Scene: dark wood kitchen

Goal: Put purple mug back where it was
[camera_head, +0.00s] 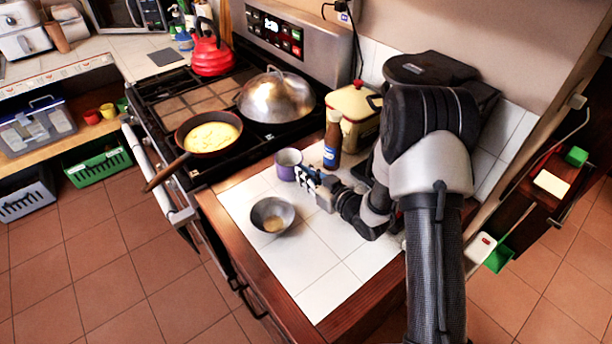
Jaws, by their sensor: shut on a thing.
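The purple mug (288,163) stands upright on the white tiled counter (325,270), near the stove's right edge. My gripper (303,174) reaches in from the right at the mug's right side and is shut on it. The fingers hide the mug's right side, and the exact contact is too small to make out.
A metal bowl (272,214) sits just in front of the mug. A brown bottle (332,140) and a cream-coloured container (354,112) stand behind my gripper. A pan (207,134) with yellow food and a domed lid (275,97) are on the stove.

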